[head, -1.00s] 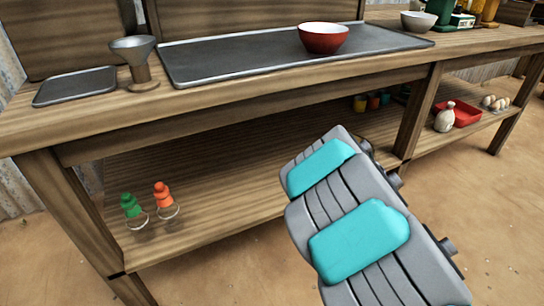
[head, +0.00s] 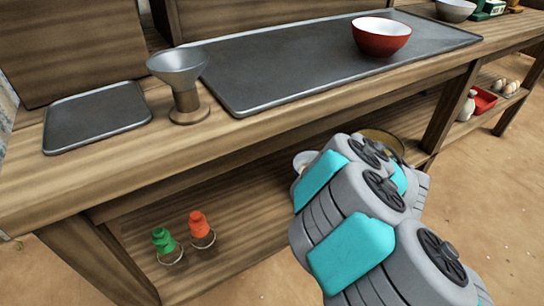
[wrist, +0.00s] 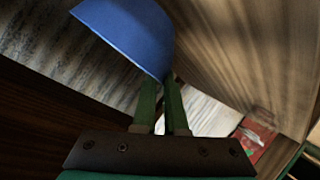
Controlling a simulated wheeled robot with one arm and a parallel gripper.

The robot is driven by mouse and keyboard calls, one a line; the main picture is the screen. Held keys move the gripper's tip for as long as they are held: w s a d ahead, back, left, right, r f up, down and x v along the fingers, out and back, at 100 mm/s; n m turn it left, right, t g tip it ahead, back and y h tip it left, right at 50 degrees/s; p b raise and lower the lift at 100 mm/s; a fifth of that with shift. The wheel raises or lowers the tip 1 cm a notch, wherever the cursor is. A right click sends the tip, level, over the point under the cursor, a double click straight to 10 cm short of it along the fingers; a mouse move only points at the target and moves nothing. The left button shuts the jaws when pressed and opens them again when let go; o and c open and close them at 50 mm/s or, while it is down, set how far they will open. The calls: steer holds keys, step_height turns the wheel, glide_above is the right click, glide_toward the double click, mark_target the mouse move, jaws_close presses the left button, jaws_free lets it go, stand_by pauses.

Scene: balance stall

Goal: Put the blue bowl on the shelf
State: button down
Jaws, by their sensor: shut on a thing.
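The blue bowl (wrist: 130,32) is in the wrist view, tilted, with its rim between the two green fingers of my gripper (wrist: 168,84). My gripper is shut on that rim. The lower shelf (head: 228,262) of the wooden bench runs beneath the counter. A green and an orange shaker-like item stand on its left part.
On the counter are a small dark tray (head: 95,115), a metal funnel on a stand (head: 180,75), a long dark tray (head: 290,75) and a red bowl (head: 381,37). A red tray (head: 484,101) lies on the shelf's far right. Bench legs frame the shelf opening.

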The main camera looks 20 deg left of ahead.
mark_target(298, 161)
steer(key=w+a, duration=0.3)
steer(key=a, duration=0.1)
steer(key=w+a+f, duration=0.1)
steer(key=w+a, duration=0.2)
steer(key=w, duration=0.1)
steer(key=w+a, duration=0.3)
steer(key=a, duration=0.1)
steer(key=shift+w+a+f, duration=0.15)
steer(key=shift+a+f, duration=0.1)
steer(key=shift+a, duration=0.05)
steer(key=shift+f, duration=1.75)
steer(key=shift+f, duration=0.1)
steer(key=c, duration=1)
jaws_free()
steer(key=shift+o, duration=0.2)
steer(key=v, duration=1.2)
